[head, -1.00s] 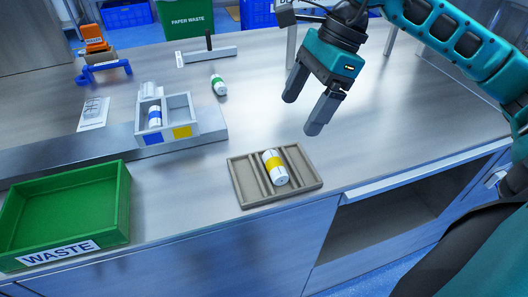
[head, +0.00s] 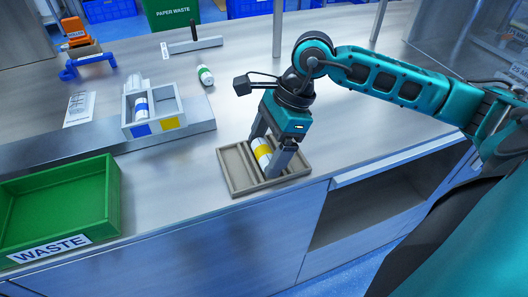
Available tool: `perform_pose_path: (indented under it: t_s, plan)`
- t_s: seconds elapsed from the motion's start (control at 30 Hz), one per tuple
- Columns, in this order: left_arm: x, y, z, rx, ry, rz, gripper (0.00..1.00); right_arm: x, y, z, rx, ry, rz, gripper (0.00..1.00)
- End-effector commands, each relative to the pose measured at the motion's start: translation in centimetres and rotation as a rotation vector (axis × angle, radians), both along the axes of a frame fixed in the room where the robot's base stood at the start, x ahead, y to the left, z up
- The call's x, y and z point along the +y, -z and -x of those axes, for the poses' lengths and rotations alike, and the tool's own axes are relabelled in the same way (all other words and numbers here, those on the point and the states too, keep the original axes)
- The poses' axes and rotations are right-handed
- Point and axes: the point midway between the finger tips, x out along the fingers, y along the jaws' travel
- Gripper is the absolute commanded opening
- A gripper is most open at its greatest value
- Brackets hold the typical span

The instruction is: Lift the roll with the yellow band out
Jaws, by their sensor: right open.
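The white roll with the yellow band (head: 262,151) lies in a slot of the beige tray (head: 239,191) near the table's front edge. My right gripper (head: 268,161) is lowered over the tray with its fingers open, one on each side of the roll. Whether a finger touches the roll cannot be told. The gripper hides part of the roll and of the tray. My left gripper is not in view.
A grey holder (head: 154,129) with blue and yellow marks stands left, with a blue-banded roll (head: 141,107) in it. A green-banded roll (head: 205,76) lies on the table behind. A green waste bin (head: 110,205) is at the front left.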

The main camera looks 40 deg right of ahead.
Motion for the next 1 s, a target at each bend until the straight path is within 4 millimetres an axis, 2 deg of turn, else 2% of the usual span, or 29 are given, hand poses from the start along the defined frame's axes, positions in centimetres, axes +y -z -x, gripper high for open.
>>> perform_pose_path:
  t_s: [0.17,0.6,0.87,1.0]
  plan:
    - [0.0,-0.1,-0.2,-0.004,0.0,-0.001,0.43,0.0,0.0,0.0,0.0,0.0,0.0,0.86]
    - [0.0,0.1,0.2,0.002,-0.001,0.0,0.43,0.0,0.0,0.0,-0.001,0.0,0.0,0.45]
    - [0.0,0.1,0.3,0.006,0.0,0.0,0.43,0.0,-0.2,0.0,-0.002,0.001,0.0,0.45]
    - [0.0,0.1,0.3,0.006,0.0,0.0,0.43,0.0,-1.1,-0.1,-0.004,0.002,0.0,0.45]
